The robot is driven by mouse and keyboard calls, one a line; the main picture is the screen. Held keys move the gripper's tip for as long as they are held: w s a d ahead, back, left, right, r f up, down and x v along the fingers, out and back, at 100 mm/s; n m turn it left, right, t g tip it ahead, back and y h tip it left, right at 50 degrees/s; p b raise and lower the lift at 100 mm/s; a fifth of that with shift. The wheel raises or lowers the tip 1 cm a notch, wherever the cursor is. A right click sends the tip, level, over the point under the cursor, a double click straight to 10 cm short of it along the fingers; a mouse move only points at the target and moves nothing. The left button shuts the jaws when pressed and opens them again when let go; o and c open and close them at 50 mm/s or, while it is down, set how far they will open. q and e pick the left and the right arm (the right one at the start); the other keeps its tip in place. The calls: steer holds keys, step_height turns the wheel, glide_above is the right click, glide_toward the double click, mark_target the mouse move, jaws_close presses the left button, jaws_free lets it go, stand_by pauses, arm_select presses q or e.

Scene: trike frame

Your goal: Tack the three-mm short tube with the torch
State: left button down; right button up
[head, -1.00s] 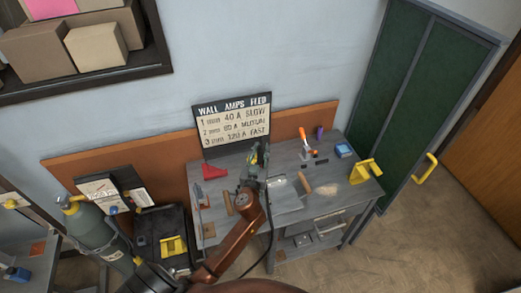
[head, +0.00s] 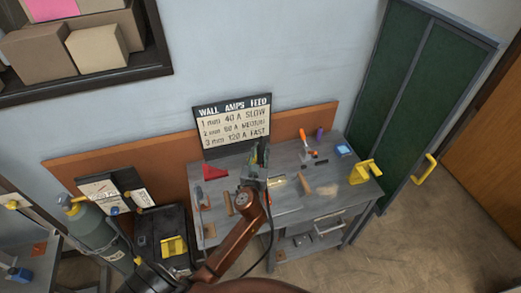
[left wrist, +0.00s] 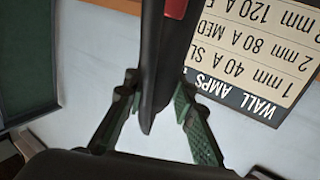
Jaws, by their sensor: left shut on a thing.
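My left gripper (head: 258,155) is raised over the middle of the grey workbench, in front of the amps chart. In the left wrist view its green fingers (left wrist: 155,118) are shut on a black body with a red part, which looks like the torch (left wrist: 158,70). In the head view the torch is mostly hidden by the gripper and arm. Short brown tube-like pieces lie on the bench, one right of the gripper (head: 304,184) and one left of it (head: 228,204). I cannot tell which piece is the three-mm tube. My right gripper is not in view.
The chart (head: 231,124) lists 3 mm as 120 A, fast. A red piece (head: 214,171), an orange-handled tool (head: 303,135), a blue box (head: 343,150) and a yellow stand (head: 364,171) are on the bench (head: 285,158). A gas cylinder (head: 92,228) stands at left.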

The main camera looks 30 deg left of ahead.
arm_select(q)
steer(key=shift+r+p, duration=2.2)
steer(key=shift+r, duration=1.1)
steer(key=shift+f, duration=0.1)
